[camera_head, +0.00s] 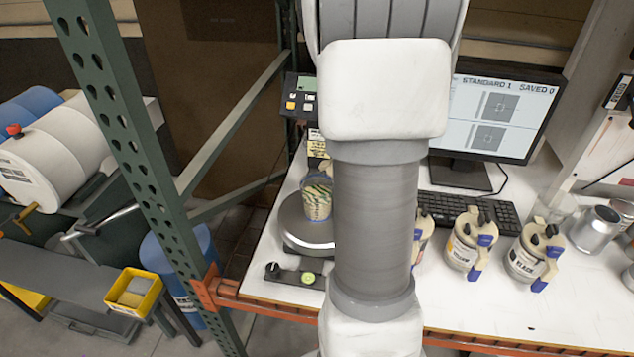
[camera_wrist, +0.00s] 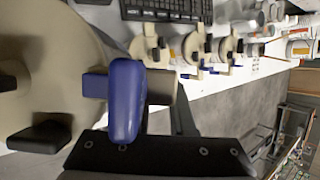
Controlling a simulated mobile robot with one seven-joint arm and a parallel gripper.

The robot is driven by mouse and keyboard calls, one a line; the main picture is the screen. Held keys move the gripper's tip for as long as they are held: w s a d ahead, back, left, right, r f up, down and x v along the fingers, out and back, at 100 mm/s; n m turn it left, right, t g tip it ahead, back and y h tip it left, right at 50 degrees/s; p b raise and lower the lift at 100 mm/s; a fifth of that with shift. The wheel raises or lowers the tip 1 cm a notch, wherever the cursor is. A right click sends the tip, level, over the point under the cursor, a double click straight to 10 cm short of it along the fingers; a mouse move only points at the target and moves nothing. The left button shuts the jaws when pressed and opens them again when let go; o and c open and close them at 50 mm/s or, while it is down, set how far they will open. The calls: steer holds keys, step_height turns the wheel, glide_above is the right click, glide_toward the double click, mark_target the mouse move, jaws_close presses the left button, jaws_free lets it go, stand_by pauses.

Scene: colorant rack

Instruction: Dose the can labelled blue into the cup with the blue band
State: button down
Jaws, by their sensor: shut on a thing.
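In the wrist view a large cream can (camera_wrist: 55,55) fills the left side, very close. My gripper (camera_wrist: 128,98) is shut on its blue handle (camera_wrist: 125,80). The can's label is out of sight, so I cannot read its colour name. In the head view my arm hides the gripper and the held can. A clear cup (camera_head: 317,198) with a patterned, coloured surface stands upright on the round scale plate (camera_head: 300,232), left of my arm.
Cream cans with blue handles, one labelled yellow (camera_head: 464,248) and one black (camera_head: 525,258), stand right of my arm; another is partly hidden. A keyboard (camera_head: 470,211) and monitor (camera_head: 492,115) are behind. A green post (camera_head: 140,150) stands left.

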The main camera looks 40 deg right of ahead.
steer(key=shift+s+d+r, duration=0.1)
steer(key=shift+d+r, duration=0.05)
steer(key=shift+w+r, duration=0.2)
steer(key=shift+r, duration=0.1)
steer(key=shift+w+a+r, duration=0.1)
steer(key=shift+a, duration=0.1)
steer(key=shift+r, duration=0.1)
steer(key=shift+w+a+r+g+h+p, duration=0.15)
steer(key=shift+w+r+g+h+p, duration=0.1)
steer(key=shift+r, duration=0.3)
steer(key=shift+w+a+r+g+h+p, duration=0.15)
steer(key=shift+w+r+g+p, duration=0.1)
steer(key=shift+r, duration=0.3)
steer(key=shift+w+a+r+g+h+p, duration=0.15)
steer(key=shift+w+r+g+h, duration=0.1)
steer(key=shift+r, duration=0.3)
stand_by(0.9)
